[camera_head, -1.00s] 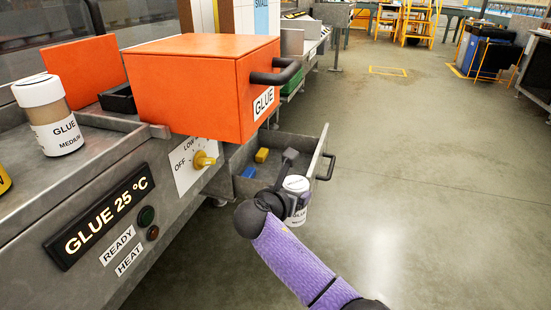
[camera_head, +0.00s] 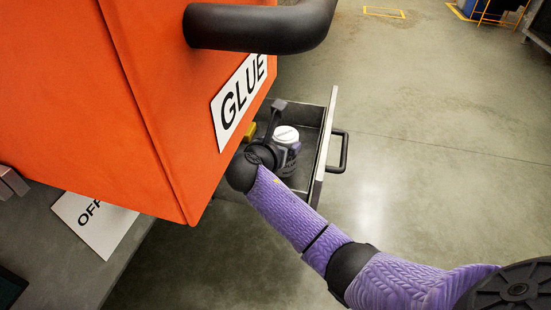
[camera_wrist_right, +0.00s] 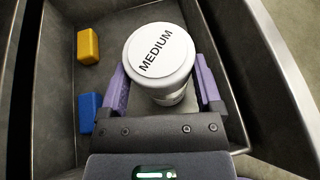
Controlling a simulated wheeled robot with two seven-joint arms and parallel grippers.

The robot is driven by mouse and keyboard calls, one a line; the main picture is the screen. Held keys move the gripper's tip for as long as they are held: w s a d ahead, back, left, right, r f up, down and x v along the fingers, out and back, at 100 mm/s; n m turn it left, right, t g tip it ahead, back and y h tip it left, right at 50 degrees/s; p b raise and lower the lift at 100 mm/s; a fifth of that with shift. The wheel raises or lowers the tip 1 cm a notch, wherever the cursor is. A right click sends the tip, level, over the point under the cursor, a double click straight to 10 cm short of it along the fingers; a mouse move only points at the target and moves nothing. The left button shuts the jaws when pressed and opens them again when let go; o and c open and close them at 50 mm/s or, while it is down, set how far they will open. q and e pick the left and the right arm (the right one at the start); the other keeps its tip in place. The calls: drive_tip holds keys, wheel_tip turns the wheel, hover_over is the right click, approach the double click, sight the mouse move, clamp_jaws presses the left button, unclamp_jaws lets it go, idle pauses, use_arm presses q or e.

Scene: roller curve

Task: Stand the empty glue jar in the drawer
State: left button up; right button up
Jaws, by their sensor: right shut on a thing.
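The glue jar (camera_head: 286,134) has a white lid, which reads MEDIUM in the right wrist view (camera_wrist_right: 160,58). It is upright between the fingers of my right gripper (camera_wrist_right: 160,92), which is shut on it. The jar is over or inside the open grey drawer (camera_head: 324,150); the drawer floor and walls surround it in the wrist view (camera_wrist_right: 60,130). Its base is hidden, so I cannot tell whether it touches the floor. In the head view my right gripper (camera_head: 280,150) partly hides the jar. My left gripper is not in view.
A yellow block (camera_wrist_right: 88,46) and a blue block (camera_wrist_right: 89,113) lie in the drawer, left of the jar in the wrist view. The orange GLUE box (camera_head: 150,100) with its black handle (camera_head: 260,28) hangs close above the drawer. Open floor lies to the right.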

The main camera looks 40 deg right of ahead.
sight(280, 173)
wheel_tip(280, 173, down, 3)
drive_tip(key=shift+b, duration=0.75)
drive_tip(key=shift+r, duration=0.3)
drive_tip(key=shift+p, duration=0.3)
drive_tip(key=o, duration=1)
drive_tip(key=shift+f, duration=0.1)
drive_tip(key=shift+o, duration=0.2)
drive_tip(key=shift+s+a+r, duration=0.1)
drive_tip(key=shift+a+r, duration=0.1)
drive_tip(key=shift+r, duration=0.15)
use_arm(q)
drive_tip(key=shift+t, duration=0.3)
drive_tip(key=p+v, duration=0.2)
drive_tip(key=p, duration=0.1)
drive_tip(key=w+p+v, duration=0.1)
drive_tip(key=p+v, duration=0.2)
drive_tip(key=p, duration=0.1)
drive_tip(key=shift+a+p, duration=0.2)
drive_tip(key=shift+p, duration=0.1)
use_arm(e)
drive_tip(key=v, duration=1.1)
drive_tip(key=shift+a, duration=0.25)
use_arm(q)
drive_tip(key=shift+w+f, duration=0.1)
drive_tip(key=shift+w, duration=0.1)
use_arm(e)
drive_tip(key=shift+s, duration=0.15)
